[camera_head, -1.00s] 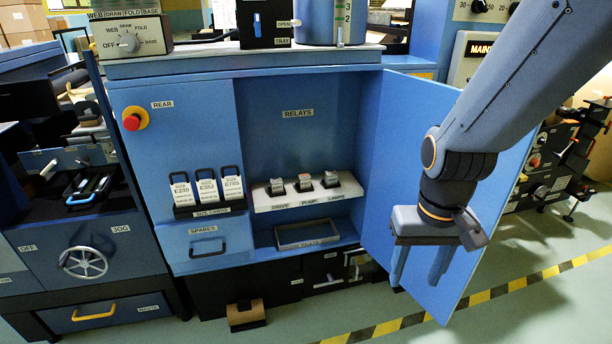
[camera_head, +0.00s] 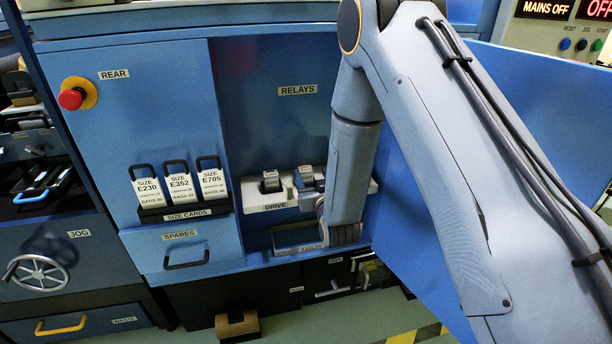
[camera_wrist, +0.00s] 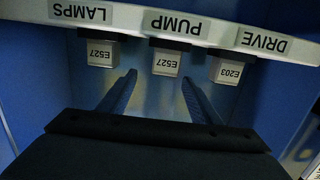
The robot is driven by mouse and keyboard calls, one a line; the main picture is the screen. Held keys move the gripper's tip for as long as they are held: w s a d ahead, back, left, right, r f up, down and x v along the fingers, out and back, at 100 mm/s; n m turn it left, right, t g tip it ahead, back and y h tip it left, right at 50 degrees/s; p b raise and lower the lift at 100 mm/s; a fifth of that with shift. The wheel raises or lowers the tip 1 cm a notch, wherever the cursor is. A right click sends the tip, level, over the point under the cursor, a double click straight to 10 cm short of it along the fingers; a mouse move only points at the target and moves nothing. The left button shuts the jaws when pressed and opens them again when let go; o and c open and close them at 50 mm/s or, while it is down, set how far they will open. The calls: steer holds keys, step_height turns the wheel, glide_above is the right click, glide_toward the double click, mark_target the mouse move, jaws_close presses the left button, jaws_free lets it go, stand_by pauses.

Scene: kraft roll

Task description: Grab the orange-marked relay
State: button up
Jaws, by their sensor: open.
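The orange-marked relay (camera_head: 304,177) sits in the middle socket of the shelf, above the label PUMP; an orange patch shows on its top in the head view. In the wrist view, which is upside down, the pump relay (camera_wrist: 166,62) is a pale block marked E527. My gripper (camera_wrist: 159,77) is open and empty, its two fingers pointing at that relay, one to each side of its line. The relay appears just beyond the fingertips. In the head view my arm hides most of the gripper and the lamps relay.
The drive relay (camera_head: 270,182), marked E203, sits beside it; the lamps relay (camera_wrist: 101,54), also E527, is on the other side. The shelf (camera_head: 262,207) is inside an open blue cabinet, with a tray (camera_head: 285,250) below. The cabinet door (camera_head: 545,110) stands open at right.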

mark_target(306, 177)
steer(key=shift+w+a+f+t+y+b, duration=0.2)
steer(key=shift+w+a+f+t+b, duration=0.15)
steer(key=shift+f, duration=0.2)
steer(key=shift+w+a+f+t+y+b, duration=0.25)
steer(key=shift+w+a+f+b, duration=0.1)
steer(key=shift+f+b, duration=0.45)
steer(key=shift+b, duration=0.05)
steer(key=shift+r+x, duration=0.15)
steer(key=shift+x, duration=1.8)
steer(key=shift+r+x, duration=0.1)
steer(key=shift+x, duration=1.85)
steer(key=shift+d, duration=0.15)
steer(key=shift+c, duration=0.5)
steer(key=c, duration=1.1)
